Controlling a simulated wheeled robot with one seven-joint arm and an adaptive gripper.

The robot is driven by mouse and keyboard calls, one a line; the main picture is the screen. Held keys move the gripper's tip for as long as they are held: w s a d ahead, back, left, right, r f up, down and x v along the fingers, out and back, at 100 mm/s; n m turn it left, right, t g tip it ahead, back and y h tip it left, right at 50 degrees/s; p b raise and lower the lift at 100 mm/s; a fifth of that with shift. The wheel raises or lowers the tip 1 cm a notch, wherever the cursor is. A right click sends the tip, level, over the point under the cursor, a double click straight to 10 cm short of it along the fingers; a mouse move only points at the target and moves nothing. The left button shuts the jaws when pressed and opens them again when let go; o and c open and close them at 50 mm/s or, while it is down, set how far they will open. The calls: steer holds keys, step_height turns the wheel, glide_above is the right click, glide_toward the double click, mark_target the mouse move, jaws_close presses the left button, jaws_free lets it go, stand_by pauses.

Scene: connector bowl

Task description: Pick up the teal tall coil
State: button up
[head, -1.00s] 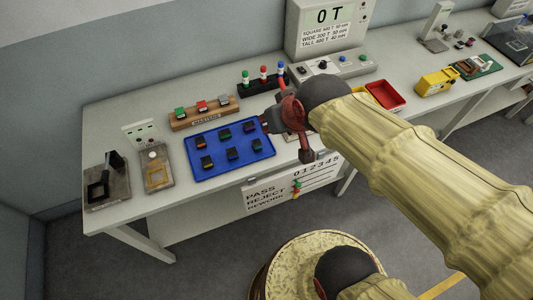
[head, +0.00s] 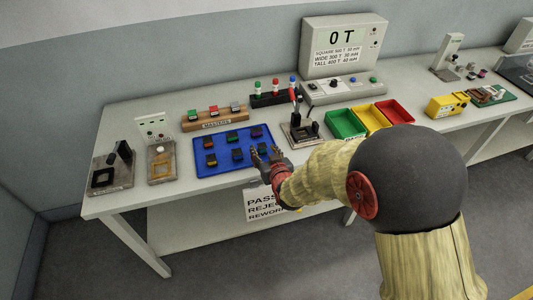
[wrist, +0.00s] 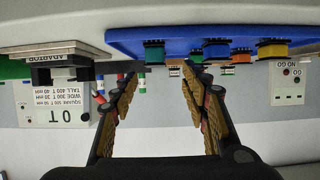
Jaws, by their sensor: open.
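A blue tray (head: 222,170) on the bench holds several small dark coils with coloured parts. In the upside-down wrist view the tray (wrist: 180,37) runs along the top with the coils hanging from it. A teal coil (wrist: 154,52) stands at the tray's left there, in line with the space between my fingers. My gripper (head: 265,156) is at the tray's front right corner. My gripper also shows in the wrist view (wrist: 160,75), with its fingers spread and nothing between them.
A black fixture with a red lever (head: 299,130) stands right of the tray. Green (head: 345,124), yellow (head: 369,117) and red (head: 396,110) bins are further right. A wooden masters block (head: 214,118) is behind the tray. Two small stations (head: 112,172) stand at the left.

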mark_target(262, 146)
steer(key=x, duration=0.1)
steer(key=b+x, duration=0.1)
steer(key=x, duration=0.1)
steer(key=b+x, duration=0.1)
steer(key=x, duration=0.1)
steer(key=shift+w+d+f, duration=0.1)
steer(key=shift+d+f, duration=0.25)
steer(key=shift+f, duration=0.1)
steer(key=shift+w+a, duration=0.1)
steer(key=shift+w, duration=0.3)
steer(key=shift+c, duration=1)
jaws_close()
